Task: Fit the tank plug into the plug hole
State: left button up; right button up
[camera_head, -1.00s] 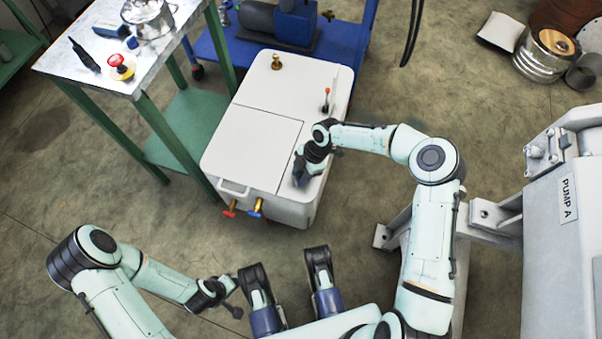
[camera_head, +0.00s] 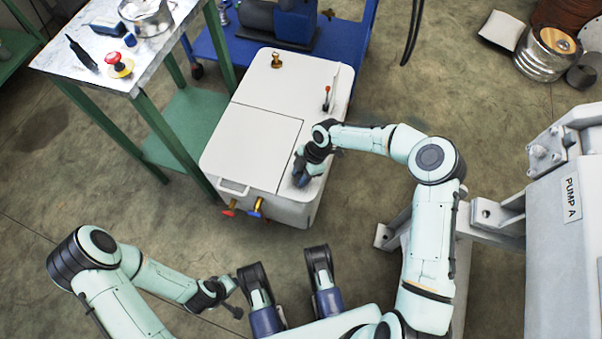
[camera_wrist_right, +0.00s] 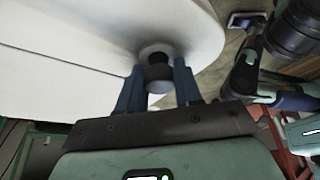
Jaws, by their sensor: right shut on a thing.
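The white tank (camera_head: 255,135) stands in the middle of the head view. My right gripper (camera_head: 300,179) is at its near right corner, pointing down. In the right wrist view my right gripper (camera_wrist_right: 160,88) is shut on the dark, round tank plug (camera_wrist_right: 158,74). The plug is right at a dark round opening (camera_wrist_right: 157,50) in the white tank surface (camera_wrist_right: 75,45). I cannot tell how far the plug is in, as the gripper and plug hide the hole's inside. My left gripper (camera_head: 228,301) is at the lower left, away from the tank; its jaws are too small to read.
Red and blue valves (camera_head: 254,208) stick out of the tank's front. A brass fitting (camera_head: 276,61) and a small orange-tipped lever (camera_head: 326,97) stand on its top. A marble-topped table (camera_head: 110,62) is at left, Pump A (camera_head: 572,235) at right.

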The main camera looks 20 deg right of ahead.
jog(key=shift+f, duration=0.3)
jog(key=shift+r, duration=0.2)
jog(key=shift+r, duration=0.4)
dwell(1.4)
jog(key=shift+f+b, duration=0.35)
jog(key=shift+f, duration=0.15)
jog(key=o, duration=1.1)
